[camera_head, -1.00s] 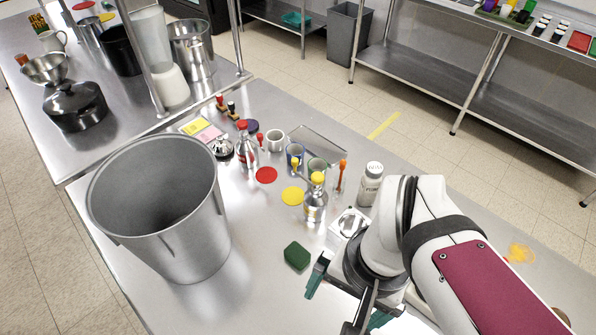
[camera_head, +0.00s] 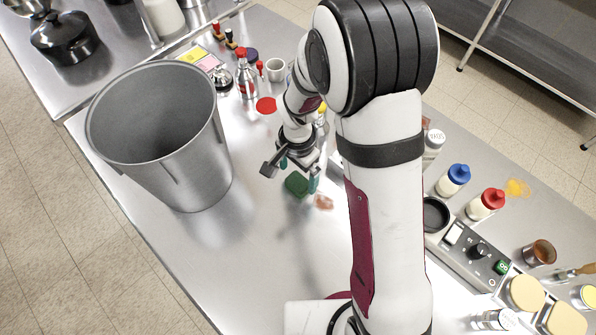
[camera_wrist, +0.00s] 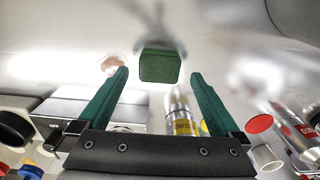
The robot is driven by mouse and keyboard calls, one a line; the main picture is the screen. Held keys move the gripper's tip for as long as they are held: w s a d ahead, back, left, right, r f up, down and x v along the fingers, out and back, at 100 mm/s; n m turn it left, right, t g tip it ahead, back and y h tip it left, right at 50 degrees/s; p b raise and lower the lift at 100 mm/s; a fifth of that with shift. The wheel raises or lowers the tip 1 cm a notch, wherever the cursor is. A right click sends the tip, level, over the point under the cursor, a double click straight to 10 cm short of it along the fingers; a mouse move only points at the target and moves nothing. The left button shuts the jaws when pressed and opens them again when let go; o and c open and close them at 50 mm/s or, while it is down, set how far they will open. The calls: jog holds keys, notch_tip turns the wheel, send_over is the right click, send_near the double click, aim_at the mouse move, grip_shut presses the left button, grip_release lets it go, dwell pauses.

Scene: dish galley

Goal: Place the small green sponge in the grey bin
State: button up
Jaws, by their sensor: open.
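The small green sponge (camera_head: 297,184) lies on the metal counter to the right of the grey bin. The grey bin (camera_head: 170,150) is a large, open-topped bucket standing on the left part of the counter. My gripper (camera_head: 299,176) is at the sponge, its teal fingers pointing down. In the wrist view, the sponge (camera_wrist: 160,66) sits beyond and between the two fingertips of my gripper (camera_wrist: 160,75), with a gap on each side. The fingers are apart and hold nothing. The inside bottom of the bin is hidden.
A red-capped bottle (camera_head: 245,76), a red disc (camera_head: 266,105) and a white mug (camera_head: 275,69) stand beyond the gripper. Blue-capped (camera_head: 453,180) and red-capped (camera_head: 486,204) bottles and a control panel (camera_head: 478,252) are to the right. The counter's front-left part is clear.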

aim_at(298, 185)
notch_tip(298, 185, down, 3)
jog(key=shift+r, duration=0.1)
jog(key=c, duration=1.5)
